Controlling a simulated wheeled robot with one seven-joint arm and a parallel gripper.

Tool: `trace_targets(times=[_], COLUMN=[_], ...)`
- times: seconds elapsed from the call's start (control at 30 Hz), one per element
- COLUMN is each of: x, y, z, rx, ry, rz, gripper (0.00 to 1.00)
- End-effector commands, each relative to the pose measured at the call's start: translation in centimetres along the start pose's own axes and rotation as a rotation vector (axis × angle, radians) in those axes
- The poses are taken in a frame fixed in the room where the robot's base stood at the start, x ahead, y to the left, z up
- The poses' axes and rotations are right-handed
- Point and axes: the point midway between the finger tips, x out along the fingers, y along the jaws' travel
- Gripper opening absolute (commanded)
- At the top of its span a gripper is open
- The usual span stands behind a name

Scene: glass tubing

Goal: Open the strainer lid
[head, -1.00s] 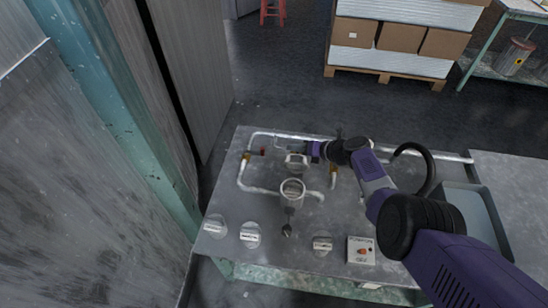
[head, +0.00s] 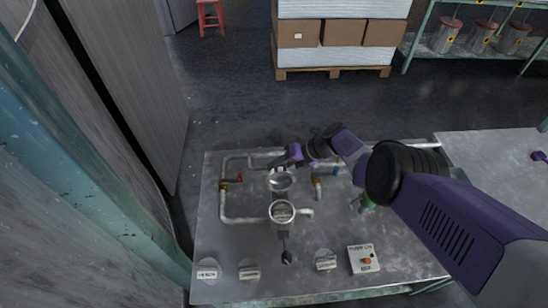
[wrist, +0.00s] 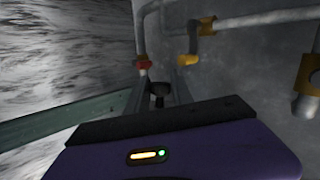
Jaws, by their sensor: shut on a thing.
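The strainer (head: 282,213) is a round grey metal cup on the pipework in the middle of the bench in the head view. Its top is uncovered, and a mesh shows inside. The round strainer lid (head: 280,182) is tilted up behind the cup, apart from its rim. My gripper (head: 284,163) is at the far side of the lid, shut on the lid's handle. In the wrist view a dark knob-like handle (wrist: 159,92) sits between the two fingers. The fingertips are small and partly hidden in the head view.
Pipes with a red-handled valve (head: 238,179) and a blue-handled valve (head: 334,171) flank the strainer. A dark-ended lever (head: 286,256) lies in front of the cup. Labelled blocks and a switch box (head: 364,259) line the front edge. A grey wall panel stands left.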

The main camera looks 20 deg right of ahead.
Motion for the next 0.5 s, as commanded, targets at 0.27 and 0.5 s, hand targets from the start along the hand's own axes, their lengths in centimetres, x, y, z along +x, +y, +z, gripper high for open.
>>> trace_targets(times=[0.27,0.5], x=[-0.21,-0.22], y=[-0.7,-0.68], z=[-0.6,-0.55], rx=[0.007,0.007], ry=[0.011,0.01], rz=[-0.009,-0.008], gripper=[0.0,0.41])
